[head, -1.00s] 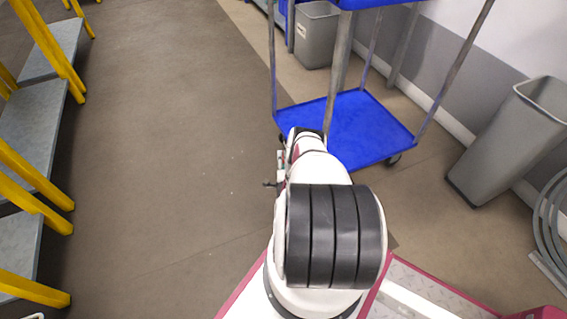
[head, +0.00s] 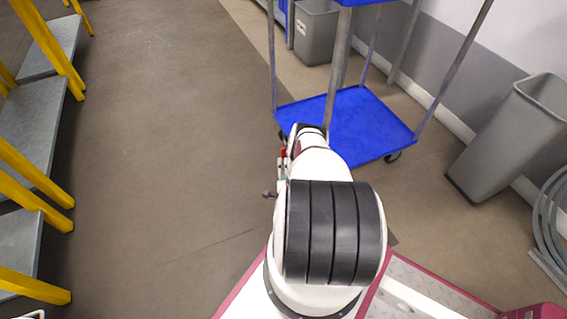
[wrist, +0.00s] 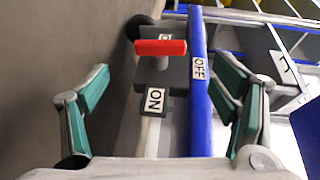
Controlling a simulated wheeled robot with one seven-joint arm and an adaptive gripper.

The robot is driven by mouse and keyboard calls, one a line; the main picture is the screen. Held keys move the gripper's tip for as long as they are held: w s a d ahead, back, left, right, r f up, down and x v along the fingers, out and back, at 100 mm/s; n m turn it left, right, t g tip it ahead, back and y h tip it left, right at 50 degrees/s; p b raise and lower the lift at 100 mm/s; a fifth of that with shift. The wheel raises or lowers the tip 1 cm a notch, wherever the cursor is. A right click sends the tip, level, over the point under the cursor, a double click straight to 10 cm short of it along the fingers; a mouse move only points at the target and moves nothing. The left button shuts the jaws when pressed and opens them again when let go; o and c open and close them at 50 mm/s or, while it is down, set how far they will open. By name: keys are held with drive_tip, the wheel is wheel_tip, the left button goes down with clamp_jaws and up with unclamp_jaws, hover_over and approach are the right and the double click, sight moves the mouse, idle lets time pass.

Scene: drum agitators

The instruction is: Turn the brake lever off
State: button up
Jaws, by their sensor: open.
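In the wrist view, the brake lever has a red bar-shaped handle (wrist: 160,47) lying crosswise on a dark grey base. An ON label (wrist: 154,101) is on the near side of the base, and an OFF label (wrist: 199,67) is to the right beside the blue edge. My gripper (wrist: 162,72) is open, its teal-padded fingers apart on the left and right of the picture. The handle appears between and beyond the fingertips, not touching them. In the head view my arm hides most of the gripper; a small red bit (head: 283,153) shows beside it.
A blue cart (head: 360,125) stands ahead of my arm. A grey bin (head: 515,135) stands by the right wall and another (head: 316,35) at the back. Grey shelves with yellow posts (head: 35,110) line the left. The floor between is clear.

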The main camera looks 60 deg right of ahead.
drive_tip(key=shift+v, duration=2.55)
